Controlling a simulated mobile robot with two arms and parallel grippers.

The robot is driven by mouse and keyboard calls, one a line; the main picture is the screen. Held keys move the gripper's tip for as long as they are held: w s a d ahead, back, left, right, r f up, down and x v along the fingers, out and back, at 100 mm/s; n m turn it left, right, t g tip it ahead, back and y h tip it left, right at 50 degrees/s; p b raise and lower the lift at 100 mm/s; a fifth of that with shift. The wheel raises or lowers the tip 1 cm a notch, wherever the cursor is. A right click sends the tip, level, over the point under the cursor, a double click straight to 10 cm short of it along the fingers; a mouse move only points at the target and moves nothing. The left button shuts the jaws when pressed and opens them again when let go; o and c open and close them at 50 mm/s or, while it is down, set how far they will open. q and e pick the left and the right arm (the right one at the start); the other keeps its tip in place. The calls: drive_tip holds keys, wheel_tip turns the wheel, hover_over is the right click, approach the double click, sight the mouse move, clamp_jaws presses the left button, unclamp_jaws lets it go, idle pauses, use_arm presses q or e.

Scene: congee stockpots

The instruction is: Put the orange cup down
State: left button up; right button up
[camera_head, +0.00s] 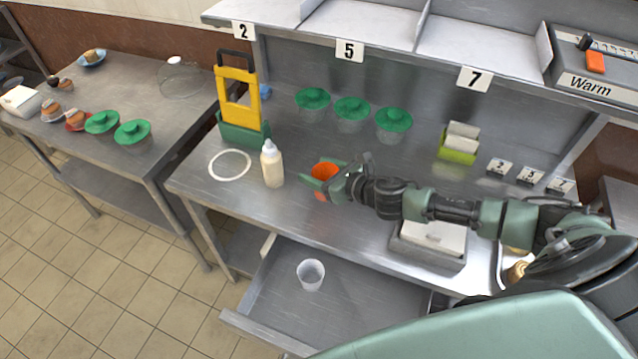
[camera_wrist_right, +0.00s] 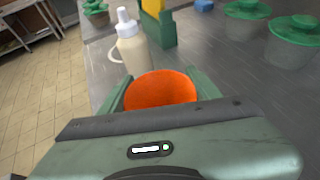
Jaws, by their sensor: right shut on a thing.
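The orange cup (camera_head: 324,171) is between the fingers of my right gripper (camera_head: 325,178), over the steel table near its front edge. In the right wrist view the orange cup (camera_wrist_right: 161,90) sits between the two green fingers (camera_wrist_right: 160,95), which are shut on it. I cannot tell whether its base touches the table. My right arm reaches in from the right and hides part of the cup. My left gripper is not in view.
A squeeze bottle (camera_head: 272,164) stands just left of the cup, beside a white ring (camera_head: 230,165). Several green-lidded containers (camera_head: 352,109) stand behind. An open drawer (camera_head: 330,297) below holds a clear cup (camera_head: 311,274). A scale (camera_head: 430,242) stands right. Table between bottle and lidded containers is clear.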

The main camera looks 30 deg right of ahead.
drive_tip(key=shift+f, duration=0.75)
wheel_tip(320, 180, down, 3)
drive_tip(key=shift+f+b, duration=0.1)
drive_tip(key=shift+b, duration=0.25)
drive_tip(key=shift+f, duration=0.1)
drive_tip(key=o, duration=1.3)
drive_tip(key=shift+o, duration=0.2)
